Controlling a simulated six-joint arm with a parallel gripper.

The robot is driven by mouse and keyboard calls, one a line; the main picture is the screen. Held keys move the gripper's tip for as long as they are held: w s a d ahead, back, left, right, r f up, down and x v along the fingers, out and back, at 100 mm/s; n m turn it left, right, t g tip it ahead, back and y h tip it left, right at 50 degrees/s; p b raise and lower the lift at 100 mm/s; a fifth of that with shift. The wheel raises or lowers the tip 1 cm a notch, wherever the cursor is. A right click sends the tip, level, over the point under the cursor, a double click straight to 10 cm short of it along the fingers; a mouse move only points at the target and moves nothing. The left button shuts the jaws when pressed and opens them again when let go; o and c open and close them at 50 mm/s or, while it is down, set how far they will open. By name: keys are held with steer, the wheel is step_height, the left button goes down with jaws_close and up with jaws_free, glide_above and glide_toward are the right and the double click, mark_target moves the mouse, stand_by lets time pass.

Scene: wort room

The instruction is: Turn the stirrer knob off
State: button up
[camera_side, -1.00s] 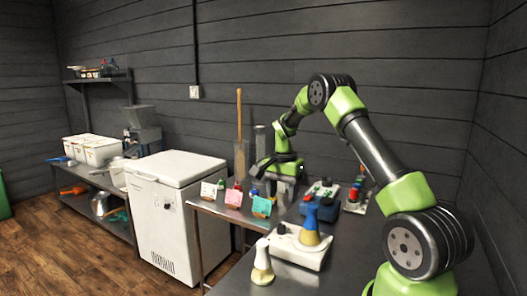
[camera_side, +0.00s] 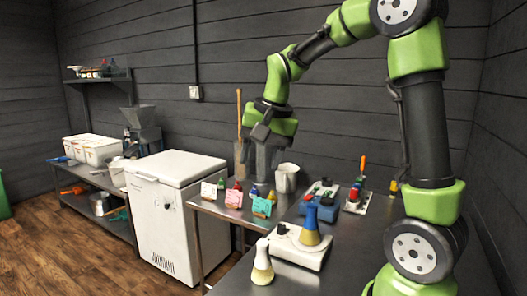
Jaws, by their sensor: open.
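The stirrer (camera_side: 296,253) is a white, flat box on the steel table, right of centre. A dark knob (camera_side: 281,229) shows at its back left corner; its setting is too small to tell. A flask (camera_side: 310,228) with a blue upper part and yellowish contents stands on the stirrer's plate. My gripper (camera_side: 266,172) points down with its jaws open and empty. It is well above and behind the stirrer, near the back wall, and apart from the knob.
A second flask (camera_side: 262,263) stands left of the stirrer. A blue device (camera_side: 320,210) and a small board with coloured parts (camera_side: 354,201) are behind it. The table's right front is clear.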

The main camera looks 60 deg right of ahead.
steer(key=s+a+r+n+t, duration=0.1)
steer(key=s+a+r+n, duration=0.1)
steer(key=s+a, duration=0.1)
steer(key=shift+s+a+r, duration=0.2)
steer(key=shift+a+r, duration=0.05)
steer(key=shift+a, duration=0.55)
steer(key=s+a+n+t+y, duration=0.2)
steer(key=s+a+n, duration=0.3)
steer(key=s, duration=0.5)
steer(key=a, duration=0.2)
steer(key=shift+s+a+n+t, duration=0.25)
steer(key=shift+a+n+t, duration=0.1)
steer(key=shift+n+t, duration=0.05)
